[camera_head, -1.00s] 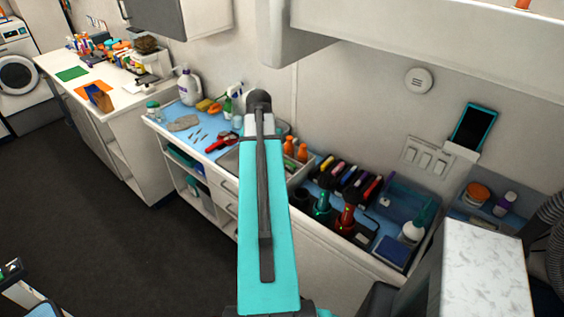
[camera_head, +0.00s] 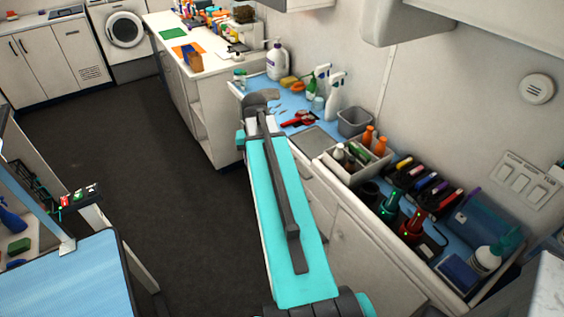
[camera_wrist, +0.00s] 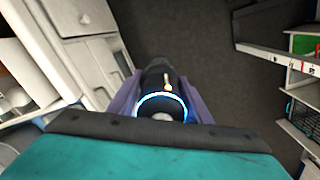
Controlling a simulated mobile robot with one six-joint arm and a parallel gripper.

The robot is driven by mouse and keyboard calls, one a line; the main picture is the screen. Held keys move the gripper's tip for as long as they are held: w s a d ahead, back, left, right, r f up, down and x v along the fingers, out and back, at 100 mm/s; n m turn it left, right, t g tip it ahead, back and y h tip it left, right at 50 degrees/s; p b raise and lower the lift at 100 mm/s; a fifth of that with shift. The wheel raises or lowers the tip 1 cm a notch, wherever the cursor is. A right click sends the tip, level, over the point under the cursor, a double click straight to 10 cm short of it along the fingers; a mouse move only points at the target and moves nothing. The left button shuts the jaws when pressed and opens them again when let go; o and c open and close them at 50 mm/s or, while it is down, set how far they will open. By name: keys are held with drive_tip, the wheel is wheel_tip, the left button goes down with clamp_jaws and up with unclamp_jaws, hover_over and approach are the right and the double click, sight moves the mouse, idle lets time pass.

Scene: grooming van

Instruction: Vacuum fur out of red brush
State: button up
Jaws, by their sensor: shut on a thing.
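In the wrist view my gripper (camera_wrist: 162,92) is shut on a dark, rounded device (camera_wrist: 160,78) with a glowing blue-white ring, perhaps the vacuum. The device lies between the two purple-grey fingers, over the dark floor. In the head view the turquoise arm hides the gripper and the device. A small red tool with a dark part (camera_head: 298,119) lies on the blue counter mat (camera_head: 262,88), right of the arm's far end; it may be the red brush, but is too small to be sure. I cannot make out fur on it.
Spray bottles (camera_head: 334,95), a grey bin (camera_head: 355,121) and a tray of bottles (camera_head: 357,160) stand along the right counter. Clippers (camera_head: 413,219) stand nearer. A blue-topped table (camera_head: 70,275) is at the lower left. Dark floor (camera_head: 140,150) is clear between.

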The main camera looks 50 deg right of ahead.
drive_tip(key=w+a+f+n+b, duration=0.2)
drive_tip(key=a+f+n, duration=0.1)
drive_tip(key=a, duration=0.8)
drive_tip(key=w+a+f+n+b, duration=0.2)
drive_tip(key=w+a+f, duration=0.1)
drive_tip(key=a, duration=0.8)
drive_tip(key=w+a+f+n+b, duration=0.2)
drive_tip(key=w+a+f+n, duration=0.1)
drive_tip(key=a, duration=0.8)
drive_tip(key=shift+w+f+n, duration=0.25)
drive_tip(key=shift+f+n, duration=0.05)
drive_tip(key=shift+f, duration=0.1)
drive_tip(key=shift+d, duration=0.1)
